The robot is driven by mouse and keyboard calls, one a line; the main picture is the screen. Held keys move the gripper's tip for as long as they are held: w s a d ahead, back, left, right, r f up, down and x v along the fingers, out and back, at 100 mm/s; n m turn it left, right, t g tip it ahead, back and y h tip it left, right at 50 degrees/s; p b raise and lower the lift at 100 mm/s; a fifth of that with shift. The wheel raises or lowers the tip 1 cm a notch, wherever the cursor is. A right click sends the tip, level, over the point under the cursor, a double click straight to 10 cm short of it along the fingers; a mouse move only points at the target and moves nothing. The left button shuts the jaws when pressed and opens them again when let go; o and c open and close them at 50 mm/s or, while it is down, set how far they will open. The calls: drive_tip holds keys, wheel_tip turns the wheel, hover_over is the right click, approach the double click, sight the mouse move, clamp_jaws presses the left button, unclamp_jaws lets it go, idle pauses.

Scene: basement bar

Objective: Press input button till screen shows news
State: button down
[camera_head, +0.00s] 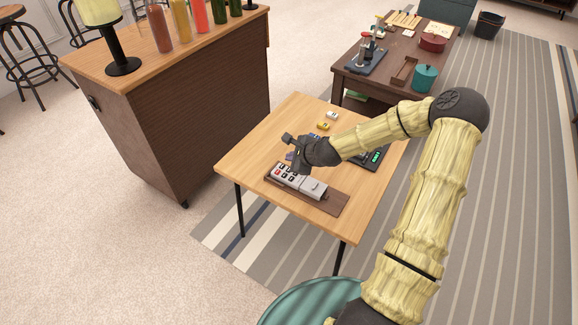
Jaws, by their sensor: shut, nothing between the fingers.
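A light grey device with several small dark and red buttons (285,174) lies on a brown wooden board (329,204) on the small light-wood table. Which of its buttons is the input button is too small to tell. My gripper (299,167) is shut and empty, pointing down over or just behind the button end of the device. I cannot tell whether its fingertips touch anything. No screen showing news is in view. A black device with a small green display (376,156) lies to the right, partly behind my arm; its display is too small to read.
The table (245,159) also holds small yellow (323,126) and white (332,115) items and blue ones partly hidden by my gripper. A bar cabinet (190,130) with bottles stands at left. A dark table (393,62) with a teal pot (425,77) stands behind.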

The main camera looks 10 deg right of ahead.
wheel_tip(320, 180, up, 2)
drive_tip(key=shift+r+p, duration=0.1)
drive_tip(key=shift+p, duration=0.6)
drive_tip(key=shift+s, duration=0.1)
drive_tip(key=shift+s+a+n, duration=0.2)
drive_tip(key=shift+a+n, duration=0.1)
drive_tip(key=shift+n, duration=0.1)
drive_tip(key=s+r+n+g+h, duration=0.25)
drive_tip(key=s+r+n, duration=0.45)
drive_tip(key=s+n, duration=0.5)
drive_tip(key=s+r+n+g+h, duration=0.25)
drive_tip(key=s+r+n, duration=0.55)
drive_tip(key=s, duration=0.6)
wheel_tip(320, 180, up, 23)
drive_tip(key=p, duration=2.4)
drive_tip(key=shift+w+n+g+y, duration=0.15)
drive_tip(key=shift+n+g+y, duration=0.15)
drive_tip(key=shift+n+y, duration=0.1)
